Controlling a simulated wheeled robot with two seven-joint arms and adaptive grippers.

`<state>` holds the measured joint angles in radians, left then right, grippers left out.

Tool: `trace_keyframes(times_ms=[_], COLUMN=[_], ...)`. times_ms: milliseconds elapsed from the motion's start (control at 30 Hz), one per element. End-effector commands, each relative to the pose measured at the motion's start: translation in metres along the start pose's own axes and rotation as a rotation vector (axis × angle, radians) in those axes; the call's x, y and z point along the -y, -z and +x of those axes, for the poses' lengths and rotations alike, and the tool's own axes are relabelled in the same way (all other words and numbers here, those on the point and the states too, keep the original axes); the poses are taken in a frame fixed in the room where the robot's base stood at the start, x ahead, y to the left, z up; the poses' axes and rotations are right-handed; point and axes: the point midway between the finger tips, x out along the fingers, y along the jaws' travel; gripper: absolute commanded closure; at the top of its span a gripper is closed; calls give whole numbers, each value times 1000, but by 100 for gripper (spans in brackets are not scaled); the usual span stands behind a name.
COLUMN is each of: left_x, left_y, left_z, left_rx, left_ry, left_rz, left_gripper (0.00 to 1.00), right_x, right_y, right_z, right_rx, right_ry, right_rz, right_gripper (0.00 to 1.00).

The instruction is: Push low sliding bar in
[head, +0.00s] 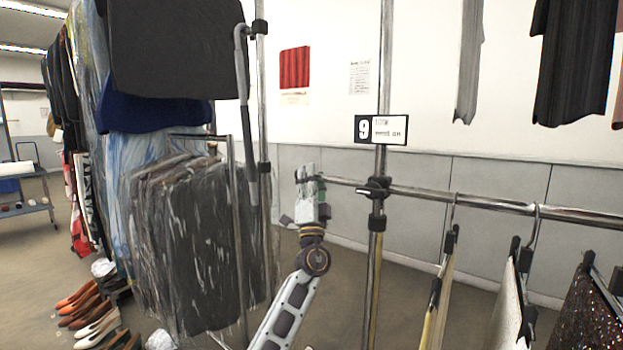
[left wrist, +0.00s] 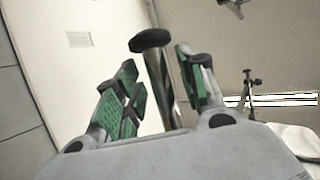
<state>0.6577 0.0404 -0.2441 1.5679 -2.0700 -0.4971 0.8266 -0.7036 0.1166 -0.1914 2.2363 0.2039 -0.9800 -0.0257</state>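The low sliding bar (head: 460,200) is a chrome rail running through a black clamp (head: 376,188) on an upright post, with its left end at my left gripper. My left gripper (head: 310,182) points up beside that end, left of the post. In the left wrist view, a chrome tube (left wrist: 160,85) with a black end cap (left wrist: 150,40) shows between the green-padded fingers. The fingers (left wrist: 158,90) are apart, and the tube is nearer the right one. I cannot tell whether they touch. The lower part of the tube is hidden behind the gripper body. My right gripper is not in view.
Hangers with garments (head: 510,290) hang from the bar at right. A number 9 sign (head: 381,130) is on the post. Plastic-covered clothes (head: 190,240) hang close left of my arm. Shoes (head: 95,315) stand on the floor at far left.

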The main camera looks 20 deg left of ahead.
Motion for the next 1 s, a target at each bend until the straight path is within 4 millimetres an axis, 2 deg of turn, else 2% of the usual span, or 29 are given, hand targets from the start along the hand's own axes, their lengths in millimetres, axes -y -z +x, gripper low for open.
trace_keyframes(times_ms=[433,733,1000], left_x=[0,0,0], left_y=[0,0,0], left_z=[5,5,4], left_rx=[0,0,0], left_ry=[0,0,0], left_rz=[0,0,0], left_gripper=[61,100,100], right_x=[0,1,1], right_y=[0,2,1], right_z=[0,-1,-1], right_rx=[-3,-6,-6], right_ry=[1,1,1], right_rz=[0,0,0], right_gripper=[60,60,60])
